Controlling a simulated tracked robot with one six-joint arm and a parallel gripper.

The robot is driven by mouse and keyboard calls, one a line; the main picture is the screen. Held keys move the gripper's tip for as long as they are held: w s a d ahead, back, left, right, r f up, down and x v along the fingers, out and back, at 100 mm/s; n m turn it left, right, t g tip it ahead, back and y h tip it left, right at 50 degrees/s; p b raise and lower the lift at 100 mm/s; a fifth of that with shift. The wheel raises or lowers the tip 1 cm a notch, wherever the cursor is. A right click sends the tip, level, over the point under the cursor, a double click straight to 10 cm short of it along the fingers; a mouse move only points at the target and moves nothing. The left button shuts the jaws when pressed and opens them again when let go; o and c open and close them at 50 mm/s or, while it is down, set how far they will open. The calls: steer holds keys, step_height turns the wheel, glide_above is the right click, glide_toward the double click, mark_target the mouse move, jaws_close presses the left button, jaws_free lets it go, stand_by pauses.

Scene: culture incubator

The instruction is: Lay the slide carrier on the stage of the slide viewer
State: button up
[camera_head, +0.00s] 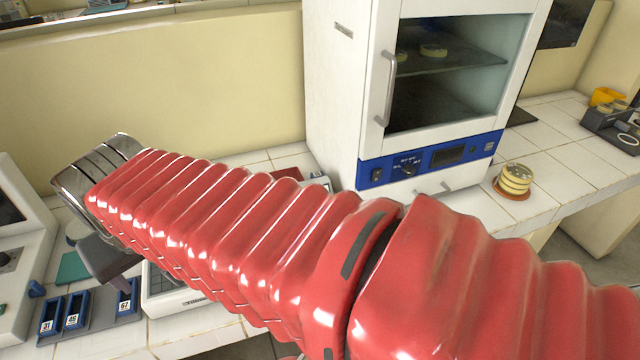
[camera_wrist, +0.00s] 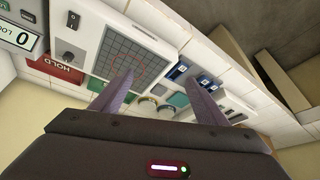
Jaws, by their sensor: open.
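Several blue slide carriers labelled 31, 46 and 67 stand in a grey rack at the lower left of the head view; carrier 46 (camera_head: 76,309) is in the middle. Blue carriers (camera_wrist: 207,83) also show in the wrist view, beyond the right finger. My gripper (camera_wrist: 160,92) is open with nothing between its fingers. In the head view its dark body (camera_head: 104,258) hangs over the bench near carrier 67 (camera_head: 128,298); I cannot tell the gap. A white device with a dark screen (camera_head: 12,215) stands at the far left; I cannot tell for certain whether it is the slide viewer.
A white instrument with a gridded dark panel (camera_wrist: 133,55) lies beside the rack, partly hidden by my arm in the head view. A red HOLD mat (camera_wrist: 62,68) lies past it. The incubator (camera_head: 335,95) stands behind; stacked dishes (camera_head: 515,179) are at its right.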

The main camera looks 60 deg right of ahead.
steer(key=shift+o, duration=1.2)
steer(key=w+d+m+g+h, duration=0.2)
steer(key=w+d+m, duration=0.3)
steer(key=d, duration=0.6)
steer(key=shift+m, duration=0.7)
steer(key=d+f+m+g, duration=0.2)
steer(key=d+m, duration=0.3)
steer(key=d, duration=0.7)
steer(key=s+d+f+m+g+h, duration=0.1)
steer(key=d+f+m+g, duration=0.2)
steer(key=d, duration=0.9)
steer(key=s+d+f+m+g+h, duration=0.1)
steer(key=d+f+m+g, duration=0.2)
steer(key=d+f+m, duration=0.2)
steer(key=d+m, duration=0.3)
steer(key=d, duration=0.4)
steer(key=shift+f+m, duration=0.35)
steer(key=shift+m, duration=0.05)
steer(key=shift+s+d+f, duration=0.1)
steer(key=shift+s, duration=0.05)
steer(key=x, duration=0.8)
steer(key=shift+s+f, duration=0.1)
